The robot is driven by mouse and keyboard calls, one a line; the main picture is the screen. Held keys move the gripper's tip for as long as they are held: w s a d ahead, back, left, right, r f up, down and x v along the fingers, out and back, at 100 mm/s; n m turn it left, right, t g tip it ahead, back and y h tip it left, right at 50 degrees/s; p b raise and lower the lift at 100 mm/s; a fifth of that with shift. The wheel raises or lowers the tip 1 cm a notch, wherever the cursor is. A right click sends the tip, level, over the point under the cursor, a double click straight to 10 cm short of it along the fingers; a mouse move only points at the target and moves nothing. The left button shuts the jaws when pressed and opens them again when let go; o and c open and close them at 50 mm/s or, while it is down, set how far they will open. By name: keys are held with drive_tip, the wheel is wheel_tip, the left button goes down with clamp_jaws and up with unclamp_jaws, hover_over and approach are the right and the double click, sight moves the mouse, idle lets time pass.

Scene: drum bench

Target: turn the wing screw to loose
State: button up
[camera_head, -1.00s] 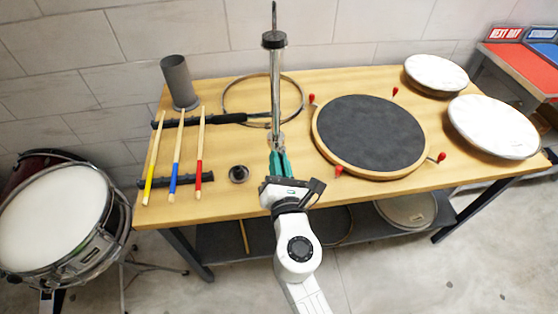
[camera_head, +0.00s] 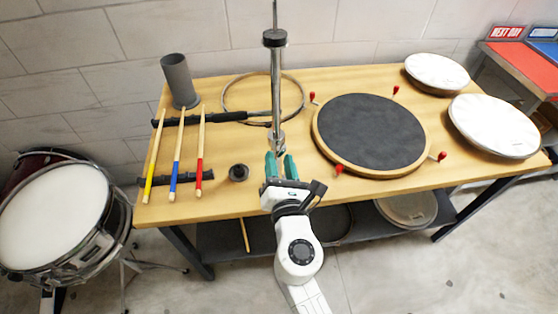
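A chrome upright stand (camera_head: 276,90) with a black top cap rises from the bench. A small metal fitting (camera_head: 277,141) shows at its lower end. The wing screw is too small to tell apart from this fitting, so its angle cannot be read. My gripper (camera_head: 281,163) has two teal fingers that point away from me at the foot of the stand. They are apart with a gap between them, just on the near side of the fitting. I see nothing held between them.
A round black practice pad (camera_head: 371,134) with red-handled clamps lies to the right. Three coloured sticks (camera_head: 176,150) rest on black racks at left. A small black round piece (camera_head: 238,173) sits left of my gripper. A hoop (camera_head: 226,99) lies behind.

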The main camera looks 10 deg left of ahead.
drive_tip(key=v, duration=1)
drive_tip(key=shift+b, duration=0.4)
drive_tip(key=s+d+f+m+g+h, duration=0.1)
drive_tip(key=d+f+m+g+h, duration=0.15)
drive_tip(key=d+m, duration=0.55)
drive_tip(key=s+d+f+m+g+h, duration=0.1)
drive_tip(key=d+f+m+g+h, duration=0.2)
drive_tip(key=d+m, duration=0.45)
drive_tip(key=s+d+f+m+g+h, duration=0.1)
drive_tip(key=s+d+f+m+h, duration=0.3)
drive_tip(key=d, duration=0.7)
drive_tip(key=s+d+f+m+g+y, duration=0.1)
drive_tip(key=s+f+m+g+y, duration=0.1)
drive_tip(key=s+m+g, duration=0.3)
drive_tip(key=s+d+f+m+g+y, duration=0.2)
drive_tip(key=s+f+m+g, duration=0.3)
drive_tip(key=s+m, duration=0.5)
drive_tip(key=shift+s+d, duration=0.15)
drive_tip(key=shift+s, duration=0.75)
